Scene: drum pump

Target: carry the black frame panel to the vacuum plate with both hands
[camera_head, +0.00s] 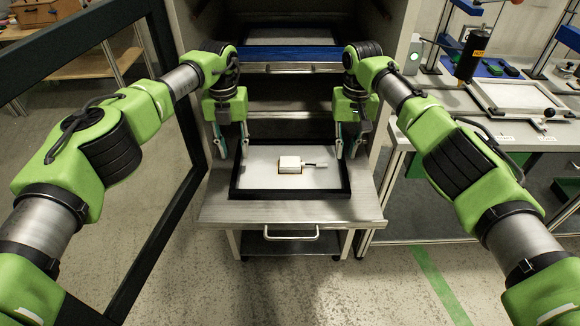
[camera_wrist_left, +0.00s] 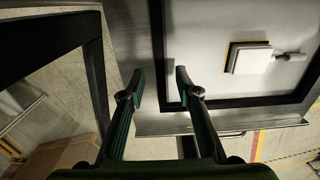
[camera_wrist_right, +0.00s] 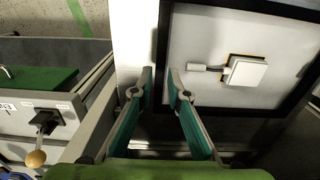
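The black frame panel (camera_head: 290,194) lies flat on a grey shelf-like table in front of an open cabinet. It has a black border, a pale inside, and a small white box with a short stub in its middle. My left gripper (camera_head: 232,149) is at its left edge, fingers apart; in the left wrist view the panel's border (camera_wrist_left: 158,45) runs between the fingertips. My right gripper (camera_head: 347,148) is at its right edge; in the right wrist view the border (camera_wrist_right: 163,40) shows between the parted fingertips. I see no contact. I cannot tell for sure which surface is the vacuum plate.
A large black upright frame (camera_head: 185,215) stands at the left, close to my left arm. The grey table (camera_head: 290,212) has a handle below its front. A workbench (camera_head: 455,105) with a pale framed plate (camera_head: 515,97) stands at the right. The floor in front is clear.

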